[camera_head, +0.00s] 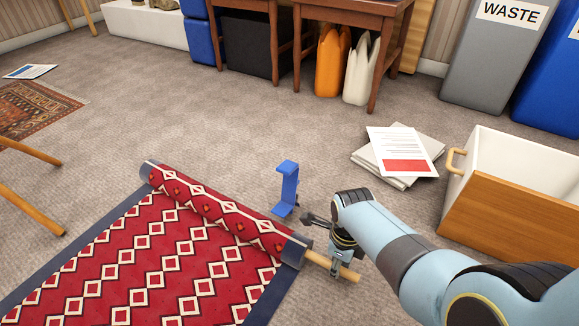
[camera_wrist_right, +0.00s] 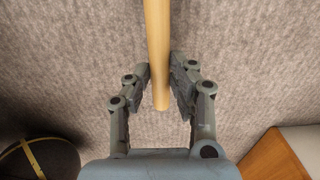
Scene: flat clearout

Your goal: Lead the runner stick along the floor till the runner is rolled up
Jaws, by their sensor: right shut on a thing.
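The red runner (camera_head: 150,262) with white diamonds and a dark blue border lies on the carpet at the lower left of the head view. Its far end is rolled into a tube (camera_head: 222,210). The wooden runner stick (camera_head: 347,274) sticks out of the roll's right end. My right gripper (camera_head: 336,266) is shut on the stick near its free end, low over the floor. The right wrist view shows the stick (camera_wrist_right: 157,45) between the two fingers. My left gripper is in neither view.
A blue stand (camera_head: 287,188) is on the floor just beyond the roll. Papers (camera_head: 400,155) and a wooden-fronted drawer (camera_head: 515,215) lie to the right. Wooden legs (camera_head: 30,205) are at the left. Carpet beyond the roll is mostly clear up to the table (camera_head: 350,12).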

